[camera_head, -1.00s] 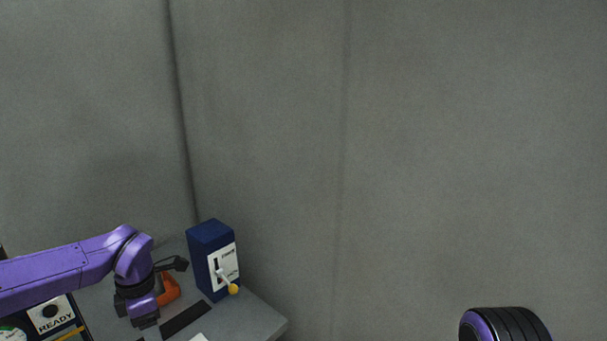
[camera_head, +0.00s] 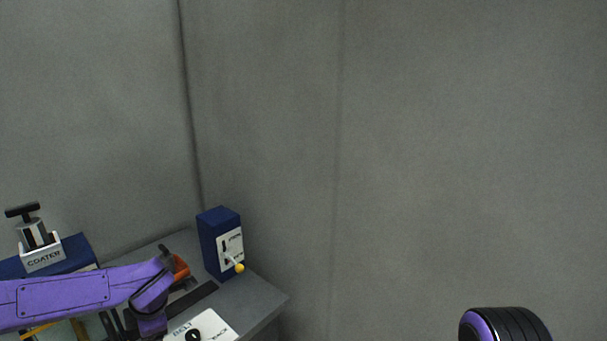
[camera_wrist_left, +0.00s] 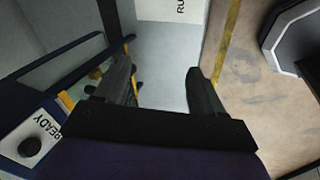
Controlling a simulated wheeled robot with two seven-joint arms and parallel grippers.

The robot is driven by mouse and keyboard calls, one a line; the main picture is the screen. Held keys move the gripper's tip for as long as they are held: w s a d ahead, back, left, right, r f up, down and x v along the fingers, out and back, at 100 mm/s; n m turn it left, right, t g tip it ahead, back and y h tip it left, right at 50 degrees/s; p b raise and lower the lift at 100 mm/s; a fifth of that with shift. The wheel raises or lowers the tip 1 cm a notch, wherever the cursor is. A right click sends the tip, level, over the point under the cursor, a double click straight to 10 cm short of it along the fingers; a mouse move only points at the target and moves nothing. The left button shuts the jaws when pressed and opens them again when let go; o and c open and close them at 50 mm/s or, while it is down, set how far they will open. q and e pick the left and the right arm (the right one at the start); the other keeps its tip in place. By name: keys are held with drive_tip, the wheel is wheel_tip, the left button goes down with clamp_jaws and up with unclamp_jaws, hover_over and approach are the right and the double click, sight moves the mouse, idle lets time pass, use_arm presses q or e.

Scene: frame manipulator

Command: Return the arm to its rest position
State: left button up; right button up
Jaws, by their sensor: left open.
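My left arm comes in from the left in the head view, low over the grey table (camera_head: 262,297). Its gripper is hidden there behind the purple arm links. In the left wrist view my left gripper (camera_wrist_left: 160,85) is open, with two dark fingers well apart and nothing between them. Below the fingers is a pale grey surface, with a white label and a yellow line on the floor beyond. My right gripper is not in view; only a dark, purple-rimmed part of mine shows at the bottom right of the head view.
A blue box with a yellow-knobbed lever (camera_head: 217,243) stands at the table's back right. A coater (camera_head: 43,256) stands at the left. A white belt panel with a black knob (camera_head: 212,325) is in front. A READY panel (camera_wrist_left: 38,138) shows at the wrist view's left. Grey walls enclose the table.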

use_arm(q)
drive_tip(key=s+d+f+m+t+b, duration=0.1)
drive_tip(key=s+d+f+m+b, duration=0.2)
drive_tip(key=f, duration=0.5)
drive_tip(key=s+f+m+t+y+b, duration=0.1)
drive_tip(key=s+f+m+t, duration=0.1)
drive_tip(key=s+f+m, duration=0.35)
drive_tip(key=s+d+f+m+t+b, duration=0.1)
drive_tip(key=s+d+f+b, duration=0.15)
drive_tip(key=f, duration=0.75)
drive_tip(key=s+a+f+m+g+b, duration=0.1)
drive_tip(key=s+f+m+b, duration=0.2)
drive_tip(key=s+f, duration=0.4)
drive_tip(key=s+a+f+m+g+h+b, duration=0.1)
drive_tip(key=s+f+m, duration=0.5)
drive_tip(key=s, duration=0.9)
drive_tip(key=shift+f+g+b, duration=0.6)
drive_tip(key=shift+f+b, duration=0.15)
drive_tip(key=shift+b, duration=0.35)
